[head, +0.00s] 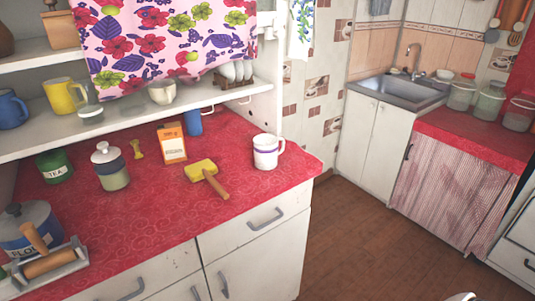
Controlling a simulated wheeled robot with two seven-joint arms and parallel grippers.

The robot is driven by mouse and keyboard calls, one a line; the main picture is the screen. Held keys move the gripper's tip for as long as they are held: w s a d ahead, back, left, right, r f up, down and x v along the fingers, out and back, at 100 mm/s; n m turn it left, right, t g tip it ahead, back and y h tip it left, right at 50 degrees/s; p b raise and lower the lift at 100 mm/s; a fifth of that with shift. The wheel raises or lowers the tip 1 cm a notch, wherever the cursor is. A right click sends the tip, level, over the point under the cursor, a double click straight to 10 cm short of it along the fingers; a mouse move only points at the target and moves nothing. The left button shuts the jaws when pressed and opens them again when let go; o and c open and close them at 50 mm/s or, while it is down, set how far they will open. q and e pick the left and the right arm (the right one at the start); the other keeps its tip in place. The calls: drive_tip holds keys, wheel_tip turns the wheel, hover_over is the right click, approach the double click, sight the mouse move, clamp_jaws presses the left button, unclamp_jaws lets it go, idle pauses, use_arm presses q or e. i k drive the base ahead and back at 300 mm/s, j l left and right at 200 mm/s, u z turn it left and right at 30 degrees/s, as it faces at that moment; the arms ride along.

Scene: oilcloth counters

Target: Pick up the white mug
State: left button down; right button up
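A white mug (264,158) with a purple band stands upright on the red oilcloth counter (150,215), near its right end. Its handle points right and nothing covers it. Neither of my grippers can be made out in the head view. A small pale curved piece shows at the bottom edge, right of the middle, too little to identify.
A yellow-headed mallet (201,170), orange box (172,144), blue cylinder (193,123) and lidded jar (110,168) stand or lie left of the mug. A shelf (130,118) with cups overhangs the counter's back. Wooden floor (350,240) is open to the right.

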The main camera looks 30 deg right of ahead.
sight(271, 150)
drive_tip(key=l, duration=1.1)
drive_tip(key=l+u, duration=0.1)
drive_tip(key=l, duration=1)
drive_tip(key=k, duration=0.05)
